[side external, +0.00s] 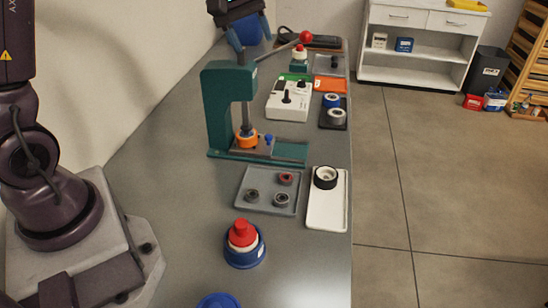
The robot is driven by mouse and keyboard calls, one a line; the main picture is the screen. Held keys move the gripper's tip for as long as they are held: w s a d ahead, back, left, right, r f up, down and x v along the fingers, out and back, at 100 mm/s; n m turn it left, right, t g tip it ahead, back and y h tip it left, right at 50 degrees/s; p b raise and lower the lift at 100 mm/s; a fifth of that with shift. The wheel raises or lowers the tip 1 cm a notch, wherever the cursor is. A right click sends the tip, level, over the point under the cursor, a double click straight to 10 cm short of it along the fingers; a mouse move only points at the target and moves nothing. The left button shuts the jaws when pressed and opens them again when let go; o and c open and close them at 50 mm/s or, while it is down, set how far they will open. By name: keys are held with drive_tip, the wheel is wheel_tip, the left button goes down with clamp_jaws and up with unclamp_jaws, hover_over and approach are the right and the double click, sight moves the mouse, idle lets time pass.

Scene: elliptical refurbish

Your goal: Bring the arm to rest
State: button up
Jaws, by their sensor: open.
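My gripper (254,43) hangs at the top of the side external view, its upper part cut off by the frame edge. Its two bluish fingers are spread apart, and I see nothing held between them. It is in the air above the far part of the bench, over and behind the green press (222,105) as seen here. My arm's base and lower links stand at the left, and the links between them and the gripper are out of frame.
The grey bench (180,200) holds a grey tray (243,203) of small rings, a white tray (316,219) with a black-rimmed wheel, a red-topped blue-based piece (244,246) and a white switch box (280,108). A red-knobbed lever (304,38) rises nearby. The bench's left-middle is clear.

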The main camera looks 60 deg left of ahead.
drive_tip(key=s+d+r+m+t+y, duration=0.1)
drive_tip(key=s+d+m, duration=0.3)
drive_tip(key=s, duration=0.6)
drive_tip(key=s+d+r+m+t+y, duration=0.1)
drive_tip(key=s+d+m, duration=0.4)
drive_tip(key=s, duration=0.6)
drive_tip(key=shift+s+r+m+y, duration=0.15)
drive_tip(key=shift+r+m+y, duration=0.35)
drive_tip(key=shift+m, duration=0.9)
